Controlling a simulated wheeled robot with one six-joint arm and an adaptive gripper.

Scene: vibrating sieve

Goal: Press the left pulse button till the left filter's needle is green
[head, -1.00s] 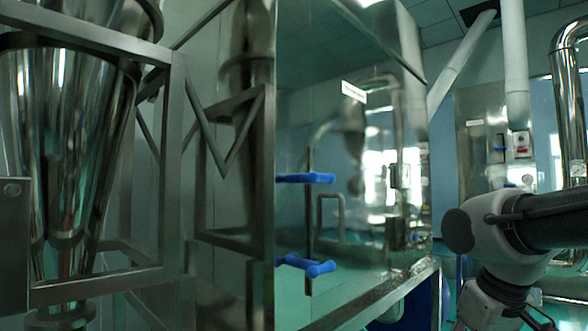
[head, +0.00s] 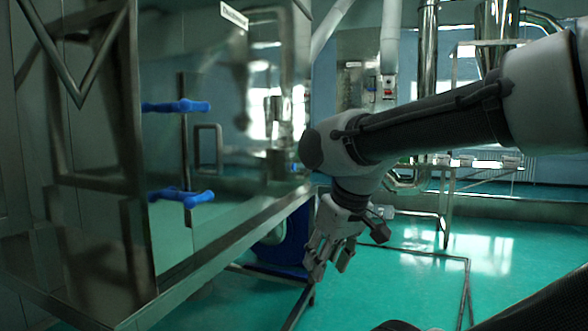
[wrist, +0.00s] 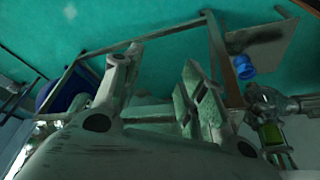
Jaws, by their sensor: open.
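I cannot make out the left pulse button, or the left filter's gauge and needle, in either view. My gripper (head: 330,262) hangs in the middle of the head view, pointing down over the green floor, beside the steel cabinet's lower right edge. It is open and empty. In the wrist view my gripper (wrist: 160,85) shows its two fingers apart, with floor and frame bars beyond. A small box with a red spot (head: 389,88) is on the far wall, too small to read.
A large steel cabinet (head: 215,165) with two blue handles (head: 176,106) fills the left, on a steel frame. A blue rounded object (head: 290,240) sits beneath it. Low steel bars (head: 465,300) cross the floor at right. Green floor (head: 400,270) lies open between them.

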